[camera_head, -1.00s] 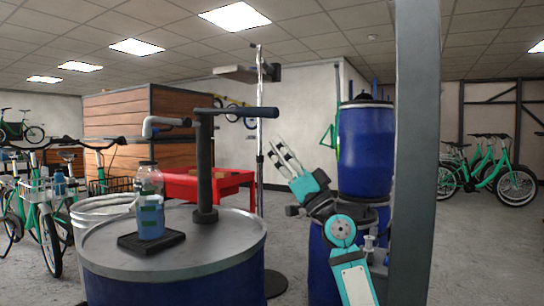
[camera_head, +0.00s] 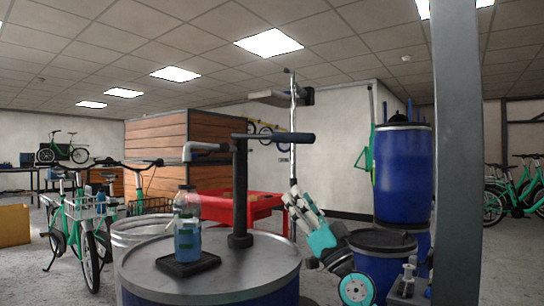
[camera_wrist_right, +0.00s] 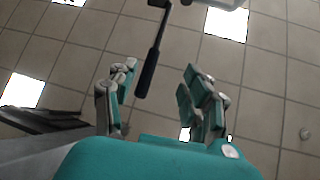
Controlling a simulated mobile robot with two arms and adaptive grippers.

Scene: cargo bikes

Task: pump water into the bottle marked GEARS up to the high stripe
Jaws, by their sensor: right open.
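The clear bottle (camera_head: 187,210) stands upright on a black square tray (camera_head: 188,263) on top of a blue drum (camera_head: 220,285) with a grey lid. Its lower part looks blue; its marking and stripes are too small to read. The pump (camera_head: 240,190) rises from the drum lid, with its spout (camera_head: 205,148) reaching left above the bottle and its dark handle (camera_head: 290,137) pointing right. My right gripper (camera_head: 298,207) is open and empty, right of the pump column and below the handle. Its two fingers show apart in the right wrist view (camera_wrist_right: 160,95). My left gripper is not in view.
A grey post (camera_head: 457,150) stands close on the right, with stacked blue drums (camera_head: 404,170) behind my right arm. A red table (camera_head: 222,208) and a wooden box (camera_head: 155,160) stand behind. A black grip (camera_wrist_right: 147,77) hangs overhead in the wrist view.

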